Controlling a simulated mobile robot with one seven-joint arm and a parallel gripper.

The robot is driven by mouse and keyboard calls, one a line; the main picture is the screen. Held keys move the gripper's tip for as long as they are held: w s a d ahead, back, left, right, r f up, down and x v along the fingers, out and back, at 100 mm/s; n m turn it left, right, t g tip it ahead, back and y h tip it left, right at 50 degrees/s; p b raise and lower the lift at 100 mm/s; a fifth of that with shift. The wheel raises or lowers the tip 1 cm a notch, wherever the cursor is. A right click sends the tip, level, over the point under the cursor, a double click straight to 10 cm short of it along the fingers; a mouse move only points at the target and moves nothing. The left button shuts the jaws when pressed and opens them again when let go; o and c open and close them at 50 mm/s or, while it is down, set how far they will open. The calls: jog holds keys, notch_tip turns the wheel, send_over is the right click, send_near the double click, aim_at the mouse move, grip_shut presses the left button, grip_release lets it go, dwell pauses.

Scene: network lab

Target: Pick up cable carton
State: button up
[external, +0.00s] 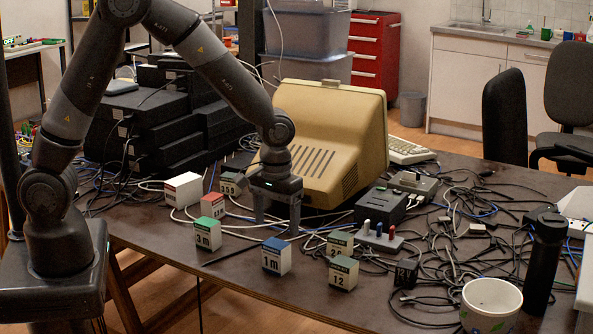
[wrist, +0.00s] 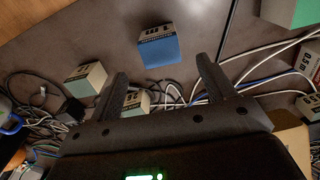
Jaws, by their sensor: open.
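Several small labelled cartons stand on the dark table; I cannot tell which one the task means. A blue-topped carton marked 1m (external: 276,257) stands near the front edge; in the wrist view it (wrist: 160,50) lies ahead of the gap between my fingers. A green-topped carton marked 3m (external: 208,236) is to its left, with a red-topped one (external: 213,206) behind. Two grey-green topped cartons (external: 343,273) (external: 340,243) stand to the right. My gripper (external: 277,228) points down, open and empty, above the table behind the blue carton.
A beige monitor (external: 322,140) stands close behind my gripper. Loose cables (external: 450,235) cover the table's right and run among the cartons. A white box (external: 183,190) is at left, a black bottle (external: 545,262) and white cup (external: 490,305) at right. The front strip is mostly clear.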

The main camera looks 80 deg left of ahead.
aim_at(276, 243)
notch_tip(276, 243, down, 8)
jog(key=shift+s+f, duration=0.1)
jog(key=shift+f, duration=0.1)
dwell(0.3)
jog(key=shift+c, duration=0.3)
jog(key=c, duration=1.1)
